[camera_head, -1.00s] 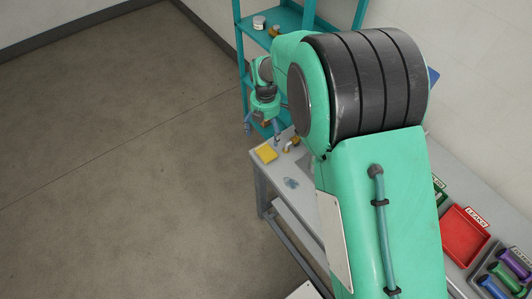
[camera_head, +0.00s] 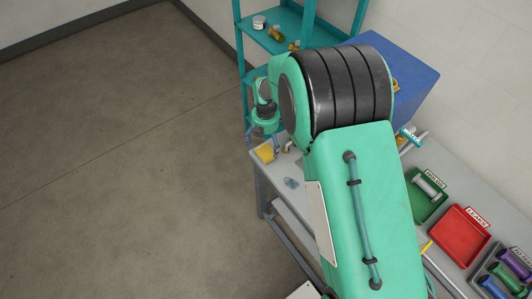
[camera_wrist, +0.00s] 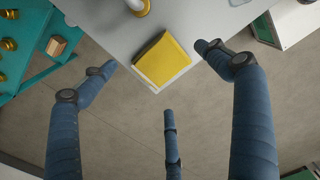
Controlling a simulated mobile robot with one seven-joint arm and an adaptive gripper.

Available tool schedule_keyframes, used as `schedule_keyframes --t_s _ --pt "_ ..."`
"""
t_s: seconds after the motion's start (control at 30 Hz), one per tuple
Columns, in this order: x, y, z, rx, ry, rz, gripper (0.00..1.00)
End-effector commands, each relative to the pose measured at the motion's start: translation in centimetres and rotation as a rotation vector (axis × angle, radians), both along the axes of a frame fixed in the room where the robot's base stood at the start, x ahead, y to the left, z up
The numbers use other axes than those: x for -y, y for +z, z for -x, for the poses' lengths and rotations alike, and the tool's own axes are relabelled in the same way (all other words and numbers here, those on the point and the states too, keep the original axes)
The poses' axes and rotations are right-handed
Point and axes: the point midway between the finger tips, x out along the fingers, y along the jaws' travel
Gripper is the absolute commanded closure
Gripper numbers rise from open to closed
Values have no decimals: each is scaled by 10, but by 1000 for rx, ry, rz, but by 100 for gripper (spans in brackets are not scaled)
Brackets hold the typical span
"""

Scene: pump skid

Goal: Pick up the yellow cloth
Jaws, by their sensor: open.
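The yellow cloth (camera_head: 265,153) lies folded flat at the near left corner of the grey workbench. It also shows in the wrist view (camera_wrist: 162,62), close to the bench edge. My gripper (camera_head: 264,143) is over that corner in the head view, partly in front of the cloth. In the wrist view my gripper (camera_wrist: 160,75) has its blue fingers spread wide, with the cloth seen between the fingertips. The fingers look apart from the cloth, and nothing is held. The exact height above the bench is hard to tell.
A teal shelf (camera_head: 272,40) with small fittings stands behind the bench corner. A brass fitting (camera_head: 288,147) and a blue-grey item (camera_head: 291,183) lie near the cloth. A green tray (camera_head: 425,205), a red tray (camera_head: 460,235) and a blue box (camera_head: 415,75) are farther right.

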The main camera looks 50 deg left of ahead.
Motion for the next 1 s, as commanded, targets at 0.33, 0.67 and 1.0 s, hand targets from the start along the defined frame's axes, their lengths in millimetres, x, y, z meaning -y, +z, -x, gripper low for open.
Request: schedule_keyframes --t_s 0.33,0.67,1.0 --pt "2 -21 0 -1 0 2 12" --pt "2 -51 -1 0 0 0 12" --pt "2 -52 -1 0 0 0 12"
